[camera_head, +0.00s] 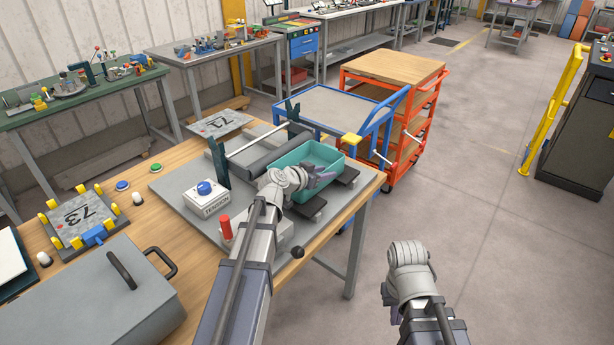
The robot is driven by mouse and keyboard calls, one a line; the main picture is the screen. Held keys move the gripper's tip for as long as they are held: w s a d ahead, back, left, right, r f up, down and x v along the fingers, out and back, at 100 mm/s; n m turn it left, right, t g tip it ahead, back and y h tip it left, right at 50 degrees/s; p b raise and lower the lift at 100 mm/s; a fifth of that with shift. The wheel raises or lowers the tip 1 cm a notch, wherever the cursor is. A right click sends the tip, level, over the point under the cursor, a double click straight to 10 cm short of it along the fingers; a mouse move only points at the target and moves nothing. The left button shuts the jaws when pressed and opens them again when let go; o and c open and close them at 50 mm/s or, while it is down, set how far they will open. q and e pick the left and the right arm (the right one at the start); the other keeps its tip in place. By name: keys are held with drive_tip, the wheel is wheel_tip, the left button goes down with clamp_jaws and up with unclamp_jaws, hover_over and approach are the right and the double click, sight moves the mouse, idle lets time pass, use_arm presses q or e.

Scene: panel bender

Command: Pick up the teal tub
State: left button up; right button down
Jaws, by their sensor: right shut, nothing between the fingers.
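The teal tub (324,152) sits on the grey plate of the near bench, toward its far right corner, open side up. My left gripper (329,176) reaches over the tub's near side, its purple fingers apart; whether they touch the wall cannot be told. My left wrist and fingers hide part of the tub's near wall and inside. My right gripper (385,294) is low at the lower right, away from the bench, mostly hidden behind its own wrist, shut and empty.
A tension button box (206,198), a red handle (226,228) and a dark roller (275,153) stand near the tub. A grey case (95,300) lies at near left. A blue cart (335,105) and an orange cart (396,68) stand behind.

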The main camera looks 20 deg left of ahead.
use_arm(q)
drive_tip(key=shift+w+d+f, duration=0.1)
drive_tip(key=shift+w+f, duration=0.1)
drive_tip(key=shift+w, duration=0.2)
drive_tip(key=shift+s, duration=0.1)
clamp_jaws()
drive_tip(key=shift+r, duration=0.1)
idle(0.9)
